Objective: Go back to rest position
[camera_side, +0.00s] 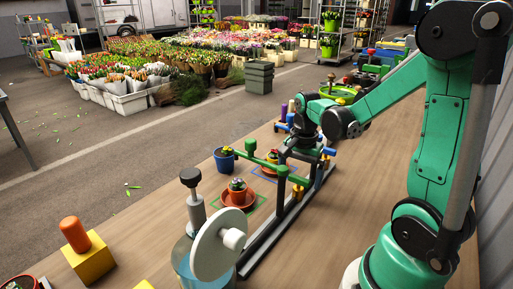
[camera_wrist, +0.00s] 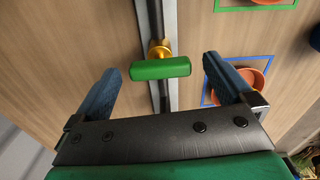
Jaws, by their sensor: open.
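My gripper (camera_wrist: 160,64) is open in the wrist view, with its two blue fingers spread wide and nothing between their tips touching them. Below and beyond the fingers, a green handle (camera_wrist: 160,68) on a brass stem stands on a dark rail (camera_wrist: 154,22). The handle shows clear of both fingers. In the side view my arm reaches in from the right, and its wrist hangs above the far part of the rail assembly. The fingers are small there and partly hidden among the green bars (camera_side: 296,178).
A potted plant in a terracotta saucer (camera_side: 237,200) stands beside the rail, with another farther back. A blue pot (camera_side: 225,159), a yellow block (camera_side: 90,258) and a glass jar with a white disc (camera_side: 217,247) stand left and in front. Coloured pieces crowd the far bench.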

